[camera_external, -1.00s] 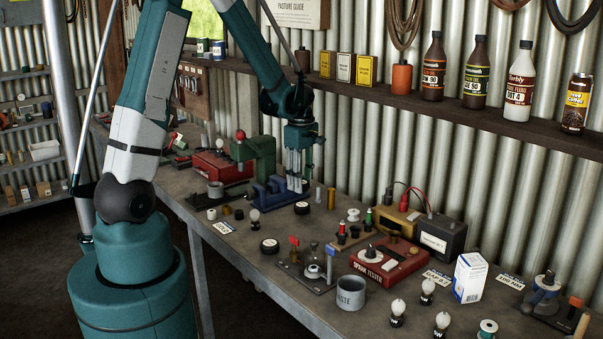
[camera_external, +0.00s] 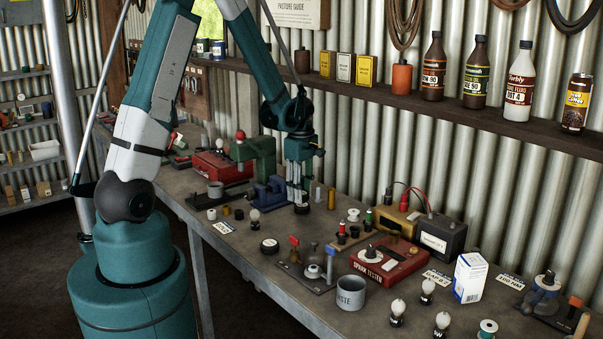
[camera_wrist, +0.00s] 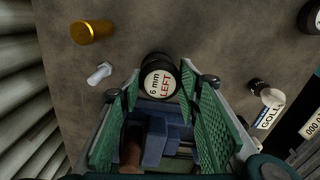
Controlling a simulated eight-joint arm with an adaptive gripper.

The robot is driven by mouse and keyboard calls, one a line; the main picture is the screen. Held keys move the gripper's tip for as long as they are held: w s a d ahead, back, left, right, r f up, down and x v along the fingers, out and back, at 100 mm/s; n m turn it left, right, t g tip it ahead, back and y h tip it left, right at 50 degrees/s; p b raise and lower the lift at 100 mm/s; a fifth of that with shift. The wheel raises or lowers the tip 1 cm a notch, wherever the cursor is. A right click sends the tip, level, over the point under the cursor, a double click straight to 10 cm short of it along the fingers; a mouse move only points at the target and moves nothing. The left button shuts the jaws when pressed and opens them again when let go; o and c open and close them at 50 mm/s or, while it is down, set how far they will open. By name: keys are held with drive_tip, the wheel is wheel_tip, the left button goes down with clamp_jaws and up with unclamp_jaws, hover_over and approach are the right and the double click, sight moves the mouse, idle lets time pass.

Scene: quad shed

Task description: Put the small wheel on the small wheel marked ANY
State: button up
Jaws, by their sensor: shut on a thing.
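A small black wheel with a white face reading "6 mm LEFT" (camera_wrist: 159,84) sits between my fingertips in the wrist view. My gripper (camera_external: 300,203) is shut on this wheel, low over the bench, in front of the blue vise (camera_external: 262,192). The wheel (camera_external: 301,209) shows just under the fingers in the external view. Another black wheel with a pale face (camera_external: 270,246) lies on the bench nearer the front edge; its marking is too small to read. I cannot make out a wheel marked ANY.
A gold cylinder (camera_wrist: 92,32) and a small pale piece (camera_wrist: 99,74) lie near the held wheel. The green press (camera_external: 256,155) stands behind. The metal plate with posts (camera_external: 300,274), red spark tester (camera_external: 391,265) and waste cup (camera_external: 351,294) stand to the right.

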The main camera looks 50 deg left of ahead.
drive_tip(key=shift+w+f, duration=0.2)
drive_tip(key=shift+f, duration=0.45)
drive_tip(key=shift+f, duration=0.1)
drive_tip(key=o, duration=0.9)
drive_tip(key=shift+r, duration=0.2)
wheel_tip(320, 180, up, 12)
idle(0.5)
idle(0.7)
